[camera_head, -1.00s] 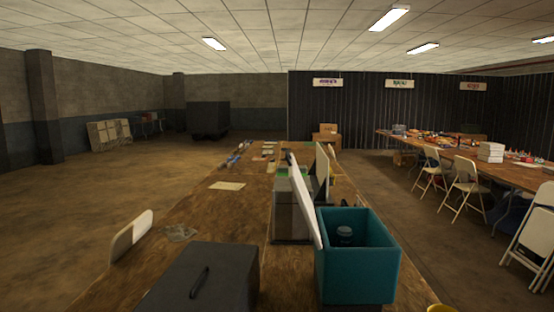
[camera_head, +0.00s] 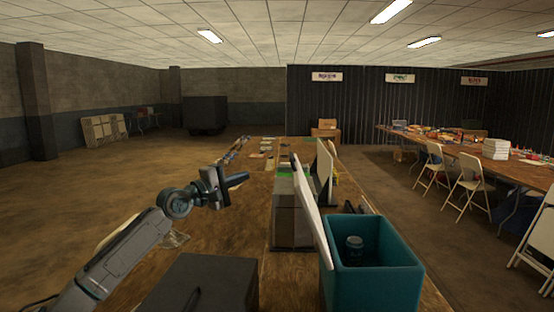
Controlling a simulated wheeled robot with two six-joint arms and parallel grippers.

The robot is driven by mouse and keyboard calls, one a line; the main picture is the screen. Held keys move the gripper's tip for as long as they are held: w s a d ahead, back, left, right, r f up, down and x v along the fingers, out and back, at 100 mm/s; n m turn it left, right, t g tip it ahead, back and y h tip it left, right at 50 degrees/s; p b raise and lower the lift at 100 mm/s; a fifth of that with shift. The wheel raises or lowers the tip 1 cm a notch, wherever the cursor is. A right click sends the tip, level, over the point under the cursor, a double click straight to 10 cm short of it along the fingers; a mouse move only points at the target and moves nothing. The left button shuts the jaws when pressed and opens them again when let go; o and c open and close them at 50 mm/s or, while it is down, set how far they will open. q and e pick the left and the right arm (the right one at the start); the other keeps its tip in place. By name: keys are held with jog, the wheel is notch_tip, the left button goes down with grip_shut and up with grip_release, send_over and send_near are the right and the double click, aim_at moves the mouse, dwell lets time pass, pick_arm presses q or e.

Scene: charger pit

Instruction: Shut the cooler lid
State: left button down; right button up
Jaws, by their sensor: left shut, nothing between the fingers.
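The cooler (camera_head: 372,285) is a teal open box at the front right of the near wooden table. A dark round-topped item (camera_head: 355,250) stands inside it. Its white lid (camera_head: 312,220) stands up along the cooler's left side, leaning back to the left, so the cooler is open. My left gripper (camera_head: 238,180) is shut and empty. It is in the air over the table, left of the lid and apart from it, pointing right. My right gripper is not in view.
A dark case (camera_head: 205,284) lies at the table's front, left of the cooler. A grey box (camera_head: 287,225) with another raised white panel (camera_head: 323,172) stands behind the lid. Small items lie along the far table (camera_head: 245,215). A long table with folding chairs (camera_head: 468,186) is at the right.

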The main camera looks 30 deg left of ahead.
pick_arm(q)
jog(key=d+r+p+x, duration=0.1)
jog(key=d+p+x, duration=0.1)
jog(key=p+x, duration=0.6)
jog(key=w+d+r, duration=0.1)
jog(key=w, duration=0.2)
jog(key=shift+w+d+r, duration=0.2)
jog(key=shift+w+d, duration=0.1)
jog(key=shift+w, duration=0.1)
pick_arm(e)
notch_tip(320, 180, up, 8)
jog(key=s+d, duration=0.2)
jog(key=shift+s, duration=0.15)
pick_arm(q)
jog(key=shift+w+r, duration=0.1)
jog(key=shift+w, duration=0.05)
